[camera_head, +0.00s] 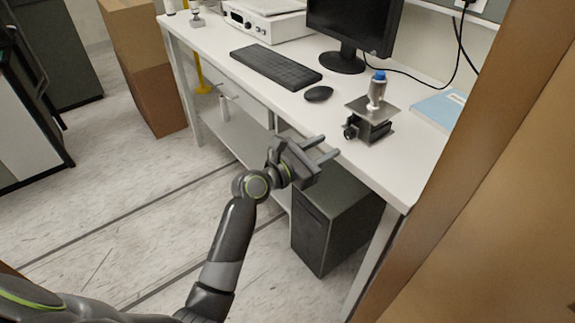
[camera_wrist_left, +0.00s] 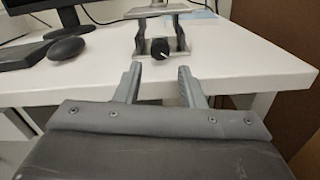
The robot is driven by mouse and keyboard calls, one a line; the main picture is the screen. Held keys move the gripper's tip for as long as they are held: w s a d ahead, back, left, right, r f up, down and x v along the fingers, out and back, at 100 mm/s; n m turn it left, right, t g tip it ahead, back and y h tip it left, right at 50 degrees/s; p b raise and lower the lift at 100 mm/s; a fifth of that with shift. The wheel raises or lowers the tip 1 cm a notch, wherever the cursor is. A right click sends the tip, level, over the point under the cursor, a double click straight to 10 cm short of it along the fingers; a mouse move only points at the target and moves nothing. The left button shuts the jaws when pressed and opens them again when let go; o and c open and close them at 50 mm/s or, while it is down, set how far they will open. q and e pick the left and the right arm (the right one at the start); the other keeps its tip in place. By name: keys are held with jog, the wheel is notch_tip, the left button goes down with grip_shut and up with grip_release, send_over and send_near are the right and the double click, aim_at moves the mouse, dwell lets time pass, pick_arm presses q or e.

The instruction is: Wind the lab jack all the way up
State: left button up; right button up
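The lab jack (camera_head: 371,121) stands on the white desk near its front edge, with a small blue-capped bottle (camera_head: 377,88) upright on its top plate. Its black knob (camera_head: 350,129) faces the front left. In the left wrist view the knob (camera_wrist_left: 160,49) is straight ahead, between and beyond the fingertips, below the jack's metal top plate (camera_wrist_left: 163,12). My left gripper (camera_head: 329,148) is open and empty at the desk's front edge, a short gap from the knob. Its two fingers (camera_wrist_left: 160,80) point at the knob without touching it. My right gripper is not in view.
A mouse (camera_head: 319,94), keyboard (camera_head: 276,67) and monitor (camera_head: 353,28) stand left of and behind the jack. A blue folder (camera_head: 439,108) lies to its right. A dark computer case (camera_head: 335,223) stands under the desk. A brown panel (camera_head: 470,150) rises at the right.

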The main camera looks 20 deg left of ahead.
pick_arm(q)
jog(key=v, duration=1.1)
jog(key=shift+f, duration=0.1)
jog(key=a+f+m+g+y, duration=0.1)
jog(key=a+f+m+y, duration=0.15)
jog(key=f, duration=0.85)
jog(key=a+f+m+g+y, duration=0.15)
jog(key=a+f+y, duration=0.25)
jog(key=f, duration=0.7)
jog(key=s+a+f+m+g+y, duration=0.1)
jog(key=s+a+f+m+g, duration=0.2)
jog(key=f, duration=0.5)
jog(key=s+a+f+m+y, duration=0.1)
jog(key=s+a+f+m, duration=0.15)
jog(key=s+f, duration=0.4)
jog(key=s+a+f+m+g+y, duration=0.2)
jog(key=s+f+m+g, duration=0.35)
jog(key=s+f, duration=0.75)
jog(key=s+f+m+g, duration=0.1)
jog(key=s+f+m, duration=0.3)
jog(key=s, duration=0.6)
jog(key=s+a+f+m+g+y, duration=0.1)
jog(key=s+f+m, duration=0.4)
jog(key=s, duration=0.6)
jog(key=shift+a+m, duration=0.2)
jog(key=shift+m, duration=0.9)
jog(key=shift+f, duration=0.1)
